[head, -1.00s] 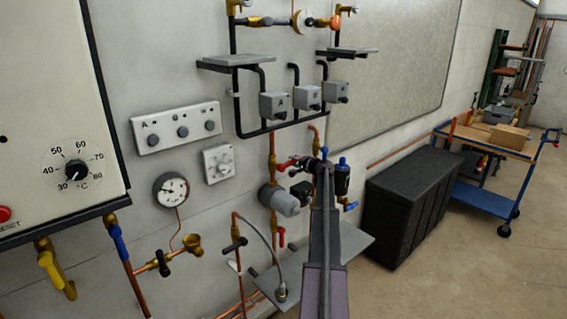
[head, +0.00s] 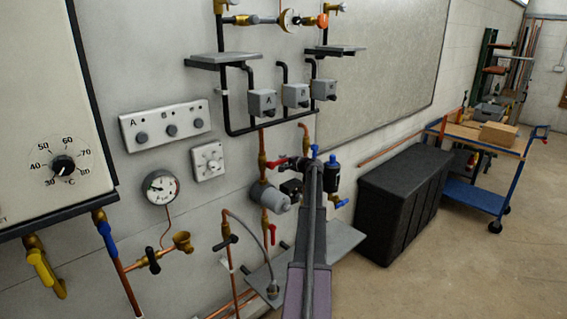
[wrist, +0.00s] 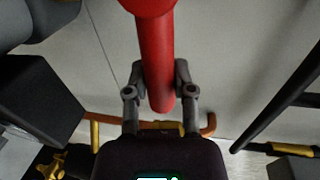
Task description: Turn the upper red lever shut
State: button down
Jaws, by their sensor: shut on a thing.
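The upper red lever (head: 277,162) shows in the head view on the pipework right of the copper riser, just left of the end of my arm. In the wrist view the red lever (wrist: 155,50) runs down from a round red hub at the top edge. My gripper (wrist: 161,82) is shut on its lower part, with one finger on each side. In the head view my arm hides the fingers and part of the valve, so the lever's exact angle is hard to tell.
A lower red lever (head: 271,235) hangs below a grey cylinder (head: 270,197). A blue-capped black filter (head: 333,174) is close on the right of my arm. A grey shelf (head: 342,240) juts out below.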

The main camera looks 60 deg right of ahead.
jog(key=shift+c, duration=2.2)
grip_release()
jog(key=shift+w+a, duration=0.1)
jog(key=shift+a, duration=0.1)
jog(key=shift+d+f, duration=0.1)
jog(key=shift+d, duration=0.05)
